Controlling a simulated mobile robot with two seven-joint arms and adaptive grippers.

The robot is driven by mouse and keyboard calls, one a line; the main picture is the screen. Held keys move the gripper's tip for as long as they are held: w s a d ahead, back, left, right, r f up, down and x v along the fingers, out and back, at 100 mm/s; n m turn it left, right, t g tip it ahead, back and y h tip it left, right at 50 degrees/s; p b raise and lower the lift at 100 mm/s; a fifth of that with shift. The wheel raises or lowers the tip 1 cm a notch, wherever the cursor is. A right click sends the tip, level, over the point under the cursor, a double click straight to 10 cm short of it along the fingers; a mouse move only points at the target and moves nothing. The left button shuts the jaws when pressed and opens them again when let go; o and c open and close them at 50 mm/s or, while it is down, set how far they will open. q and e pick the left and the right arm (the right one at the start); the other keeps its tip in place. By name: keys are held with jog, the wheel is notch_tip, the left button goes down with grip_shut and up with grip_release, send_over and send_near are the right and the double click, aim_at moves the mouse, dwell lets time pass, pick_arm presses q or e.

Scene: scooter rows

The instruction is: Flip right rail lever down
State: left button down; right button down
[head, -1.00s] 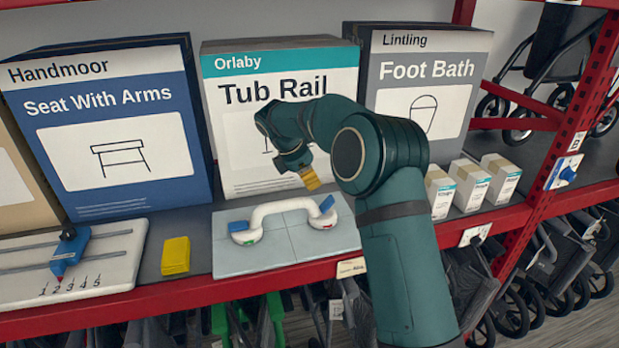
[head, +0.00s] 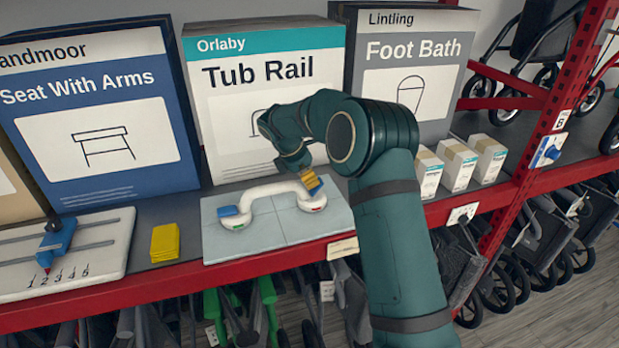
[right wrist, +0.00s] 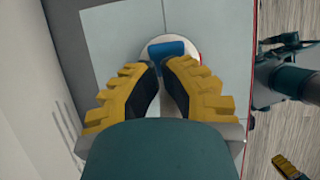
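The white tub rail (head: 268,193) stands on a grey tiled board on the shelf. Its left blue lever (head: 228,211) lies over the left foot. The right blue lever (right wrist: 168,48) shows in the right wrist view on the white round foot, just beyond my fingertips. In the head view it is mostly hidden by my right gripper (head: 312,184), which is over the right foot. The yellow fingers of the right gripper (right wrist: 158,67) are together at the tips with nothing visible between them. My left gripper (right wrist: 285,165) shows only partly, low right in the right wrist view.
A yellow block (head: 165,243) and a white slider board (head: 100,262) stand to the left. Large boxes, such as the Tub Rail box (head: 265,110), stand close behind. Small white cartons (head: 457,165) are to the right. The red shelf edge (head: 200,277) runs in front.

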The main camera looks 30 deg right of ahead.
jog(key=shift+s+d+y+p, duration=0.1)
jog(key=shift+d+y+p, duration=0.15)
jog(key=shift+y, duration=0.25)
